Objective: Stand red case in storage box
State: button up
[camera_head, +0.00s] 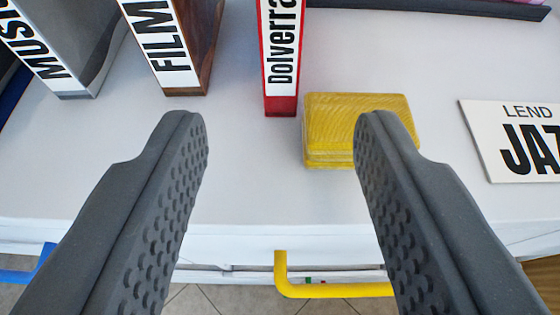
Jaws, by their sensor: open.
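A thin red case (280,105) with a white spine label reading "Dolverra" stands upright on the white surface, at the top middle of the view. My gripper (280,130) is open, with its two dark grey dimpled fingers far apart. The red case stands beyond the fingertips, between them in the picture, and nothing is held. The top of the case is cut off by the frame. I cannot tell which thing here is the storage box.
A yellow block (340,118) lies right of the red case, partly behind the right finger. FILM (185,50) and MUSIC (75,50) blocks stand left. A LEND JAZZ card (495,165) lies right. A yellow handle (300,288) and a blue handle (25,275) show below the front edge.

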jog(key=shift+s+r, duration=0.2)
jog(key=shift+s, duration=0.5)
jog(key=shift+r, duration=0.1)
notch_tip(320, 180, up, 22)
jog(key=s+t+y, duration=0.1)
jog(key=s+y, duration=0.1)
jog(key=s+d+r+h, duration=0.1)
jog(key=s+d+r, duration=0.1)
jog(key=s+r, duration=0.5)
jog(key=s+d+r+h, duration=0.1)
jog(key=s+d+r, duration=0.1)
jog(key=s+r, duration=0.5)
notch_tip(320, 180, up, 7)
jog(key=shift+s+f+t, duration=0.15)
jog(key=shift+s+t, duration=0.2)
jog(key=shift+t, duration=0.05)
